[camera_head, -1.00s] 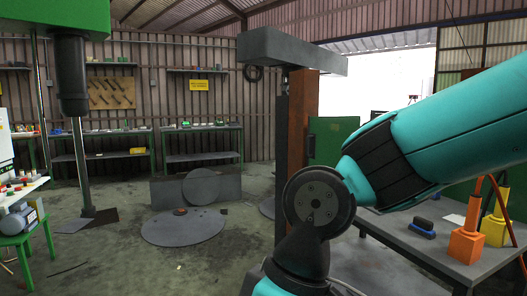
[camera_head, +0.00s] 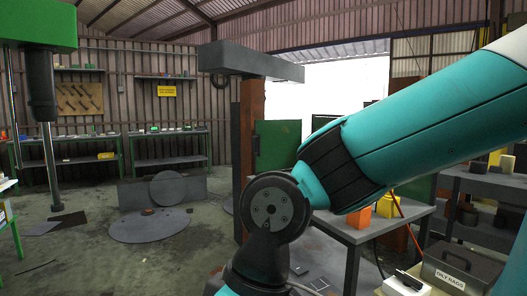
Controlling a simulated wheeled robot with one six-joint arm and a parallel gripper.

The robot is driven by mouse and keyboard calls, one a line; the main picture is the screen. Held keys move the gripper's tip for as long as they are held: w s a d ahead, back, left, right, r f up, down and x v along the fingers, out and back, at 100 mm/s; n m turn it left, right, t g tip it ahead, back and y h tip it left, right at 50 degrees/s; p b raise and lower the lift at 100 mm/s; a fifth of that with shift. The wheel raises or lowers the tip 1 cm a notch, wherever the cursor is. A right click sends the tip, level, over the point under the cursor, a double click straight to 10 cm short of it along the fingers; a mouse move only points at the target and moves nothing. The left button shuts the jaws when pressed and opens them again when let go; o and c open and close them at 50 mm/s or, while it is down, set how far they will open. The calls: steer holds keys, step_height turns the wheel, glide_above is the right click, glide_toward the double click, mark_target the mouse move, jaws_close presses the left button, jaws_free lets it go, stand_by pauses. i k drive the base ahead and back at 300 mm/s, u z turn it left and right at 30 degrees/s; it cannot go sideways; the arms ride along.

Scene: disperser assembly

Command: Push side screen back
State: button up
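I cannot tell for certain which thing is the side screen. A green panel (camera_head: 278,146) stands upright beside a rust-brown post (camera_head: 252,135), partly hidden by my teal arm. A grey overhead beam (camera_head: 245,62) rests across the top of the post. My gripper is not in view.
A grey table (camera_head: 345,232) with orange and yellow items stands behind my arm at the right. A box marked oily rags (camera_head: 455,270) is at the lower right, near a dark shelf (camera_head: 485,190).

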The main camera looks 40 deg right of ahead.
mark_target(276, 143)
steer(key=z, duration=1)
steer(key=i, duration=0.9)
steer(key=u, duration=0.05)
